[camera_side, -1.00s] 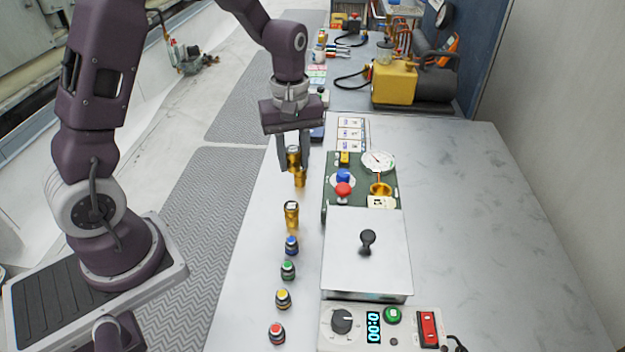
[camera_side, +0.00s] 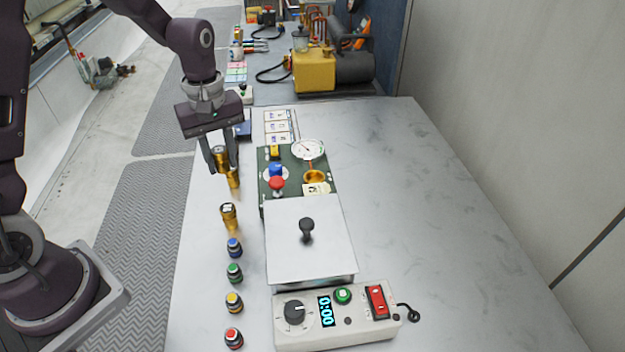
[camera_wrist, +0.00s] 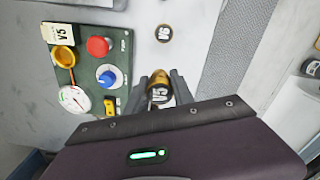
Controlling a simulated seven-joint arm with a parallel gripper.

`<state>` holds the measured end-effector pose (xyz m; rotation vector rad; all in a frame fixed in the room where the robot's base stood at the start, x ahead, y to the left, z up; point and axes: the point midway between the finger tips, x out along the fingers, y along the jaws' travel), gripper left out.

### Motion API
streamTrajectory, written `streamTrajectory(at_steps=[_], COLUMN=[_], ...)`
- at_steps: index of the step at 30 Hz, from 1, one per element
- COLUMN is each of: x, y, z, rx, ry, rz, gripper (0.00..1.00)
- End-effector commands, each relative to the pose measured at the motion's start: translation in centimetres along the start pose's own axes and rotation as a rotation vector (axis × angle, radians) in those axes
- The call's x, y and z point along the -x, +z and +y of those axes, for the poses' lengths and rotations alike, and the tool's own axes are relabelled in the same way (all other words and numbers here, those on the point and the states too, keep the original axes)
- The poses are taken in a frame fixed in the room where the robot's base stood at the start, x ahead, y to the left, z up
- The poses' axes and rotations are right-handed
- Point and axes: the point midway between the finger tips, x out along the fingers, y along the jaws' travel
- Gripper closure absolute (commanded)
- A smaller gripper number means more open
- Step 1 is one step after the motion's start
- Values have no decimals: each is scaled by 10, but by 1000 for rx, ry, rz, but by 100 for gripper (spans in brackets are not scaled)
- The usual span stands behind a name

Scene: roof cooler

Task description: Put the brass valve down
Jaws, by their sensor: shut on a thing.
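My gripper (camera_side: 221,168) is shut on a brass valve (camera_side: 221,153), above the left strip of the bench beside the green panel.
The green panel (camera_side: 264,190) carries a gauge (camera_side: 308,149), red and blue knobs and a brass cup (camera_side: 315,177). A lidded metal box (camera_side: 335,235) and a timer box (camera_side: 300,335) stand nearer. Several coloured-top canisters line the left edge. The bench's right side is clear.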

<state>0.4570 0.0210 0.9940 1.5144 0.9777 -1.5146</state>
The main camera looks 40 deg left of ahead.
Motion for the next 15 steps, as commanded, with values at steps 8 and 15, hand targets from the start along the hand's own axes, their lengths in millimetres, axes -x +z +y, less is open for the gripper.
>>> streamTrajectory(at_steps=[8, 15], x=[-5, -9], y=[10, 19], z=[3, 6], rx=[-558, -1081], ry=[0, 0], rz=[0, 0], gripper=[100, 100])
